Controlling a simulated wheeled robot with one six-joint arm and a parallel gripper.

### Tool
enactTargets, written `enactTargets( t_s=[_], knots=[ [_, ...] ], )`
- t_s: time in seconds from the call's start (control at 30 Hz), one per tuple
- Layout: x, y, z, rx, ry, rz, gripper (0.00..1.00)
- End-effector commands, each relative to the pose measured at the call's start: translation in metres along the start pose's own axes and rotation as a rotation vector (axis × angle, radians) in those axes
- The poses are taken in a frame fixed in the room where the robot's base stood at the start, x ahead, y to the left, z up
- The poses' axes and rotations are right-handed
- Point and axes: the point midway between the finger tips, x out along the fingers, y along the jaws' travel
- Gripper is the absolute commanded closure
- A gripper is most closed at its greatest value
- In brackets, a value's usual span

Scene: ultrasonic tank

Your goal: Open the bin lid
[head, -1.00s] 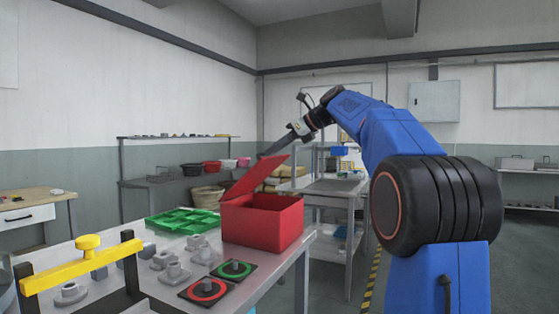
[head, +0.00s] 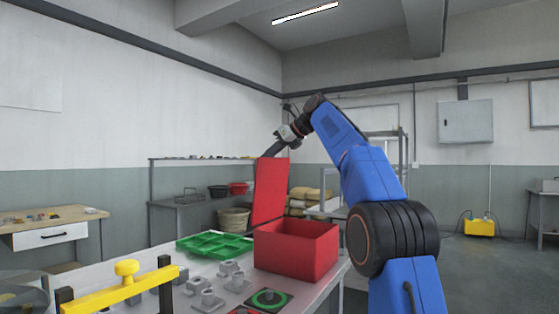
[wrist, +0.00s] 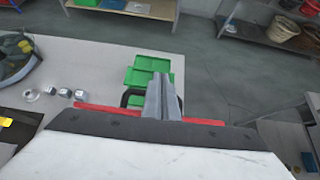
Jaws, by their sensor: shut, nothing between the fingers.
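The red bin (head: 297,252) stands on the table's right end, its top open. Its red lid (head: 270,190) stands about upright at the bin's left edge. My gripper (head: 266,153) is at the lid's upper edge, its fingertips partly hidden by the lid. In the wrist view my gripper (wrist: 160,80) has its fingers together with nothing between them. A thin red strip, seemingly the lid (wrist: 95,107), shows beside the fingers. Whether they touch it I cannot tell.
A green divided tray (head: 214,245) lies left of the bin. A shelf with tubs (head: 200,200) stands behind, with clear floor between.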

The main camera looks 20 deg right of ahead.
Motion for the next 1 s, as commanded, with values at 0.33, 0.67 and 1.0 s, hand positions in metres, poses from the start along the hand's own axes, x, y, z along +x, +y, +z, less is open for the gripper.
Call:
enactTargets(
  t_s=[0.33, 0.67, 1.0],
  knots=[
    [0.035, -0.001, 0.018, 0.0, 0.0, 0.0, 1.0],
    [0.04, -0.001, 0.02, 0.0, 0.0, -0.001, 1.0],
    [0.04, -0.001, 0.02, 0.0, 0.0, -0.001, 1.0]
  ],
)
